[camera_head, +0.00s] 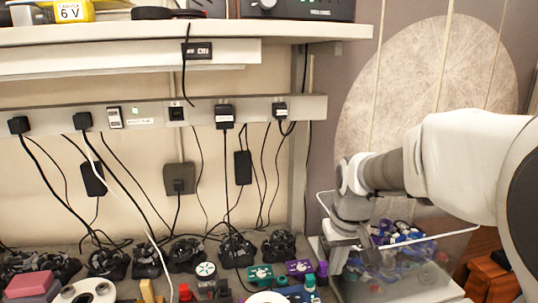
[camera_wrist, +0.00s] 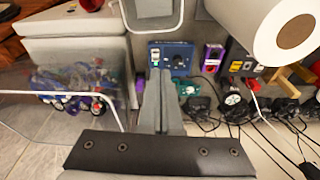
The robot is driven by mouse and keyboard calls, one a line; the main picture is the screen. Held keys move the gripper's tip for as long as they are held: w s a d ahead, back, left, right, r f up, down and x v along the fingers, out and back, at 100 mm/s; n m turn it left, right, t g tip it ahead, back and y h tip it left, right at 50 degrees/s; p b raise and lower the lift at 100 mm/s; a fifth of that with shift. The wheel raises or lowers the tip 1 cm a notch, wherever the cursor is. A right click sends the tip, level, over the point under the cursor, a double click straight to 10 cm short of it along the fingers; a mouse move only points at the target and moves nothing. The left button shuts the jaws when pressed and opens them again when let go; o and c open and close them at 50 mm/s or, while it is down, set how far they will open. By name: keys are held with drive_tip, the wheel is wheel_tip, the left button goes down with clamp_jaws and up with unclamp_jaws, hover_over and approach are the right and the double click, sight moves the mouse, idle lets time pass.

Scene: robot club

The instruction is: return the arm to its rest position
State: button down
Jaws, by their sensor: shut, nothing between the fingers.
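My arm (camera_head: 465,150) reaches in from the right in the head view, and its wrist bends down. My gripper (camera_head: 337,266) points down at the left side of a clear bin, above or beside it; I cannot tell which. In the wrist view the grey fingers of my gripper (camera_wrist: 158,75) are together with nothing between them. The clear bin (camera_head: 455,236) holds blue, purple and red parts. It also shows in the wrist view at the left, where its pale rim (camera_wrist: 50,93) runs across.
A bench along the wall holds several black controllers (camera_head: 188,254), cables and small coloured devices. A power strip (camera_head: 150,115) and a shelf (camera_head: 180,33) are above. A blue box (camera_wrist: 172,57) lies beyond the fingertips. A white roll (camera_wrist: 285,30) is at the upper right.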

drive_tip(key=s+r+t, duration=0.1)
drive_tip(key=s+r, duration=0.2)
drive_tip(key=s, duration=0.6)
drive_tip(key=s+r+m+t, duration=0.1)
drive_tip(key=s+r+t, duration=0.1)
drive_tip(key=s, duration=0.7)
drive_tip(key=shift+s+r, duration=0.2)
drive_tip(key=shift+r, duration=0.2)
